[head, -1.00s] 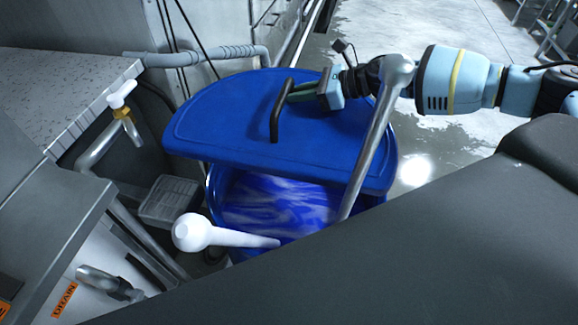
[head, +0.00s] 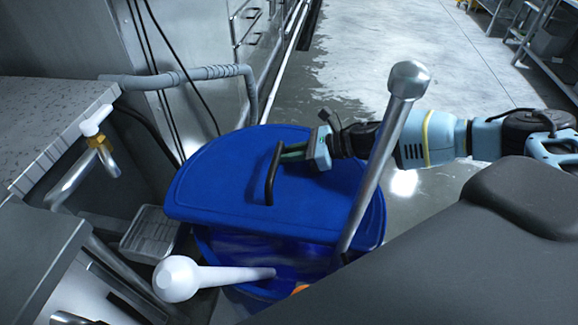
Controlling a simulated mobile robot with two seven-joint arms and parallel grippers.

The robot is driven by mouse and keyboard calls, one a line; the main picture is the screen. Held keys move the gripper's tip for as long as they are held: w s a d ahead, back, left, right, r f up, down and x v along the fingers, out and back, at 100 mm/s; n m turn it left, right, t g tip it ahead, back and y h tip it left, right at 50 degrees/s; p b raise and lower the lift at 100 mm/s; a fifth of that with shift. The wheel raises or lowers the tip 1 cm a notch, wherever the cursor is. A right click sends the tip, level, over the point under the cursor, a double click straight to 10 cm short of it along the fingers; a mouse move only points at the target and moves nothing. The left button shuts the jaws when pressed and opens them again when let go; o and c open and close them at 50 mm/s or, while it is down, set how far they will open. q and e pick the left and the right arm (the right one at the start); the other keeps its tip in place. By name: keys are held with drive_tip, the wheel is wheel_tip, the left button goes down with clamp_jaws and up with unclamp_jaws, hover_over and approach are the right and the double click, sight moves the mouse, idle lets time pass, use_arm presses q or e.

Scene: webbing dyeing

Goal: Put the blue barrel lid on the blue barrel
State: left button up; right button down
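The blue barrel lid (head: 220,195) is a D-shaped plate with a straight near edge and a black handle (head: 270,178). It lies roughly level over the far part of the blue barrel (head: 215,243), whose near opening still shows. I cannot tell whether the lid touches the rim. My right gripper (head: 283,154) comes in from the right, and its fingers are shut on the handle. My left gripper is not in view.
A white round-ended stick (head: 180,279) and a metal rod with a knob (head: 408,80) stick out of the barrel's near side. A tap (head: 95,130) and grey pipe (head: 180,77) are at the left. Open floor (head: 400,45) lies behind.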

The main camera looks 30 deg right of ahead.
sight(290, 165)
drive_tip(key=shift+f+b, duration=0.5)
drive_tip(key=shift+f, duration=1.75)
drive_tip(key=shift+w+f, duration=0.1)
drive_tip(key=shift+f, duration=0.05)
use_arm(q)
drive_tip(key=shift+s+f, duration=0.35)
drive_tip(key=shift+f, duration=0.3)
use_arm(e)
drive_tip(key=shift+f, duration=0.2)
drive_tip(key=c, duration=1.4)
unclamp_jaws()
drive_tip(key=shift+o, duration=0.2)
